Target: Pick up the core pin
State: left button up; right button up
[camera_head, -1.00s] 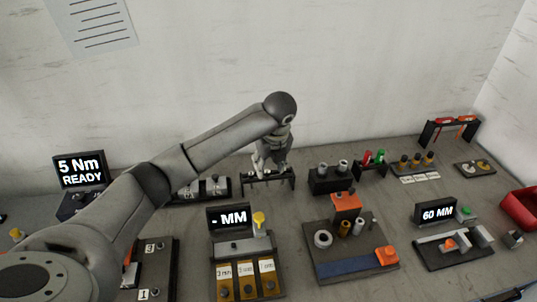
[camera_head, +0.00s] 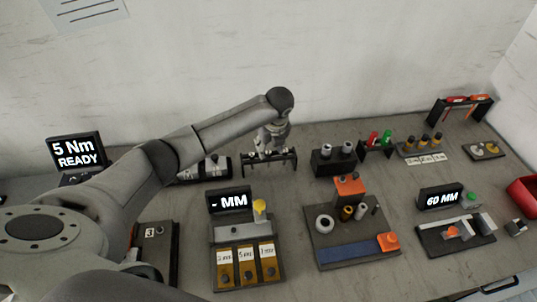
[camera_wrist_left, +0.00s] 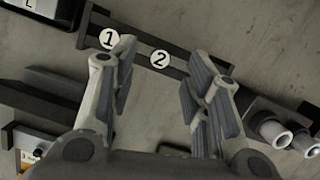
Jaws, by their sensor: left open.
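My left gripper (camera_head: 268,152) is over a low black rack (camera_head: 293,160) at the back middle of the bench. The same view shows the rack (camera_wrist_left: 198,70) as a dark bar with white discs marked 1 and 2, the 2 lying between the fingers. I cannot make out a core pin for certain; the rack is partly hidden by the gripper. My right gripper is not in view.
A black block with two grey cylinders (camera_head: 335,160) stands close right of the rack. Red and green items (camera_head: 380,138) are farther right. In front are the "- MM" display (camera_head: 229,200) and a fixture with an orange block (camera_head: 349,186). A "5 Nm READY" display (camera_head: 76,152) is left.

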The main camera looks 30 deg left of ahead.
pick_arm(q)
jog(key=shift+f, duration=0.5)
jog(key=shift+w+a+f, duration=0.1)
jog(key=shift+f, duration=0.3)
jog(key=shift+a+f, duration=0.1)
jog(key=shift+f, duration=0.15)
jog(key=shift+w+f, duration=0.1)
jog(key=c, duration=0.5)
grip_shut()
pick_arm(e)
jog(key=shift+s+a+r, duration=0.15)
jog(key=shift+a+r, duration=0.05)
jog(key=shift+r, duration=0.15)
